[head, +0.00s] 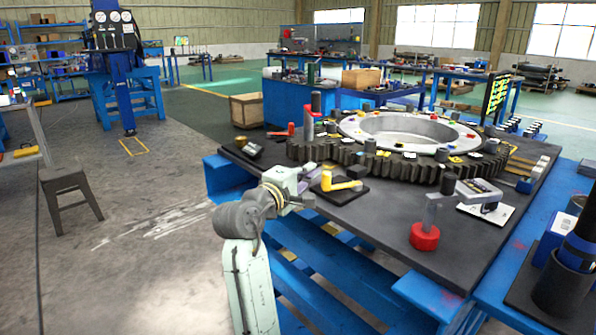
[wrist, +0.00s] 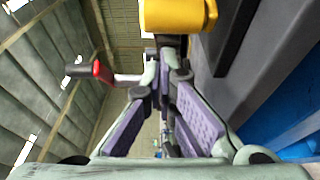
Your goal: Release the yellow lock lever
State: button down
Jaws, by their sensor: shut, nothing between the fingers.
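The yellow lock lever (head: 345,185) sits on a dark base plate at the near left edge of the table, with a short upright yellow knob at its left end. My gripper (head: 312,182) is just left of the lever, at about its height. In the wrist view a large yellow part of the lever (wrist: 178,14) shows at the top, just beyond the fingertips of my gripper (wrist: 165,78). The purple-padded fingers are shut with nothing between them. I cannot tell whether the fingertips touch the lever.
A large gear ring (head: 400,165) lies behind the lever on the table (head: 400,225).

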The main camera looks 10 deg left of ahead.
jog(key=shift+s+d, duration=0.3)
jog(key=shift+s, duration=0.25)
jog(key=shift+s+d, duration=0.3)
jog(key=shift+s, duration=0.25)
jog(key=shift+p, duration=0.3)
jog(key=shift+s+d+r+n+y+p, duration=0.15)
jog(key=shift+s+d+n+y+p, duration=0.15)
jog(key=shift+y+p, duration=0.15)
jog(key=s+p, duration=0.1)
jog(key=s+d+y+p, duration=0.1)
jog(key=shift+n+t+p, duration=0.3)
jog(key=shift+n+p, duration=0.1)
jog(key=shift+s, duration=0.25)
jog(key=shift+d, duration=0.1)
jog(key=shift+w, duration=0.1)
